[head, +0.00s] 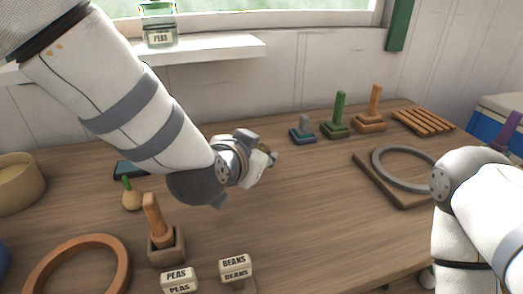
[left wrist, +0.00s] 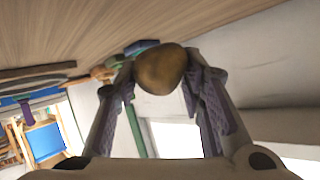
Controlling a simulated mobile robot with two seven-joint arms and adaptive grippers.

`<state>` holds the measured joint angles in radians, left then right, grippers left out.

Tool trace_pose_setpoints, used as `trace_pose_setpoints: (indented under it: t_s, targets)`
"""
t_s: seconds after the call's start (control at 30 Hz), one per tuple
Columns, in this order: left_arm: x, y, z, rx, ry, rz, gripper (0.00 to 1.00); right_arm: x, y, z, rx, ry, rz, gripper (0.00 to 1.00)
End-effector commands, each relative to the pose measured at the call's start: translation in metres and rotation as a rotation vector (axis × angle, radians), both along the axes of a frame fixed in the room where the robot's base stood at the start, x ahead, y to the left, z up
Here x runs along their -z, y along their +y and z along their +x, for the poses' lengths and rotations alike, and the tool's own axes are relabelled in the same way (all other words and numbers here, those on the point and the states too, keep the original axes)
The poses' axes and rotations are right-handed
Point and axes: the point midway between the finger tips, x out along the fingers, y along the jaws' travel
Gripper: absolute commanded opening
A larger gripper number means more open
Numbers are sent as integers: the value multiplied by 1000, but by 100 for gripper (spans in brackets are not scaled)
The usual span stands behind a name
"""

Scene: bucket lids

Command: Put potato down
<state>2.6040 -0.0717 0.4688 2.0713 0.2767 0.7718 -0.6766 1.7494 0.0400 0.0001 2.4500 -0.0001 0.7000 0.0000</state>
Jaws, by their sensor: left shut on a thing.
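My left gripper (head: 266,157) is over the middle of the wooden table (head: 330,220) in the head view. In the left wrist view it is shut on a brown, rounded potato (left wrist: 160,70), one finger on each side. In the head view the potato is almost wholly hidden by the gripper. The gap between potato and table cannot be judged exactly. My right gripper is out of view; only part of the right arm shows at the right edge.
Blue, green and orange upright pieces (head: 340,117) stand at the back. A grey ring on a board (head: 375,180) lies right. A pear-like item (head: 131,196), a box with an orange handle (head: 165,247), PEAS (head: 179,281) and BEANS (head: 235,268) blocks and an orange ring (head: 122,262) are front left.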

Motion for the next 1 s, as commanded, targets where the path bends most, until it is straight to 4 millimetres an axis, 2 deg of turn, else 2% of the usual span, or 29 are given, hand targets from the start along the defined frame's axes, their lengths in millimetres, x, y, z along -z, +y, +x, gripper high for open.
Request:
trace_pose_setpoints:
  t_s: [0.03,0.17,0.23,0.37,0.57,0.73,0.77,0.8,0.83,1.0]
  targets:
    - [15,0,5,-1,13,-1,7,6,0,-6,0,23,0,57]
    - [20,0,14,-1,6,-1,7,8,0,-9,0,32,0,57]
    - [31,1,19,-1,8,-1,7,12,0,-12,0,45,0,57]
    - [55,1,18,-1,8,0,7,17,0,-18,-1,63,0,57]
    - [51,1,18,-1,-2,0,7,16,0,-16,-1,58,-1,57]
    - [56,1,18,-2,-1,1,7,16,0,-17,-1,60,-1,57]
    - [55,1,18,-2,-1,1,43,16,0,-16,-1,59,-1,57]
    - [55,1,18,-2,-1,1,52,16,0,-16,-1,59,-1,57]
    - [55,1,18,-2,-1,1,56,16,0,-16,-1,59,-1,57]
    - [55,1,17,-1,0,0,56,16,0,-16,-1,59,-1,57]
